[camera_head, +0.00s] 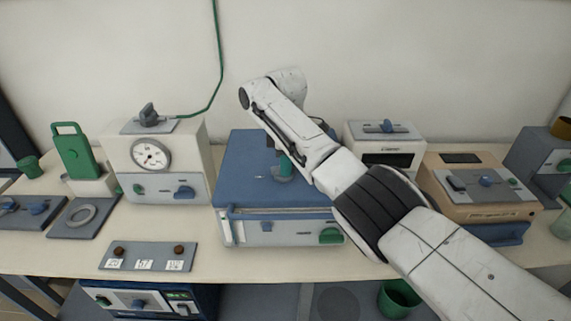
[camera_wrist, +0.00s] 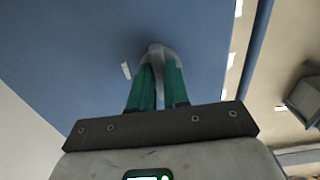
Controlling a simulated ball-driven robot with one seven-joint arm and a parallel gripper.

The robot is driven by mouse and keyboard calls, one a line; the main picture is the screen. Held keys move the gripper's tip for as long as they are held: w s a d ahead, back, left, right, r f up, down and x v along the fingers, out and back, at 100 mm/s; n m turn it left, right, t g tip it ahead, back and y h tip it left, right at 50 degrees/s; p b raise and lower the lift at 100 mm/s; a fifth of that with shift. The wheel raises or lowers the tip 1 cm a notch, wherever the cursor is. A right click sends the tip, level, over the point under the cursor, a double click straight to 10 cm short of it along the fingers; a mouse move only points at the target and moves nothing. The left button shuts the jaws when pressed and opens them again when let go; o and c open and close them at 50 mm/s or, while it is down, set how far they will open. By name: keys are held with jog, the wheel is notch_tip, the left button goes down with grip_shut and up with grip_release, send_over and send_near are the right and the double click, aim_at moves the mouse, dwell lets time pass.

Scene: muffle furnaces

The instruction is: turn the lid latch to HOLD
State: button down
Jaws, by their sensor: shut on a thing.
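The furnace with the blue lid (camera_head: 243,165) stands in the middle of the bench, with its lid down. My gripper (camera_head: 284,172) points down onto the top of the lid. In the wrist view my gripper's green fingers (camera_wrist: 158,75) are closed around a small grey latch (camera_wrist: 155,48) on the blue surface (camera_wrist: 70,60). A small white mark (camera_wrist: 126,70) lies on the lid just left of the latch. Its lettering is too small to read. In the head view my arm and fingers mostly hide the latch.
A white unit with a dial gauge (camera_head: 151,154) stands close at the left, and a tan unit (camera_head: 482,204) at the right. A small white box (camera_head: 383,140) is behind. A grey plate with two brown knobs (camera_head: 148,257) lies in front. Bare bench shows around it.

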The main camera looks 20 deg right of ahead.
jog(key=shift+w+r, duration=0.1)
jog(key=c, duration=1.1)
grip_release()
notch_tip(320, 180, up, 11)
jog(key=b, duration=0.1)
jog(key=shift+b, duration=0.35)
jog(key=shift+f, duration=0.25)
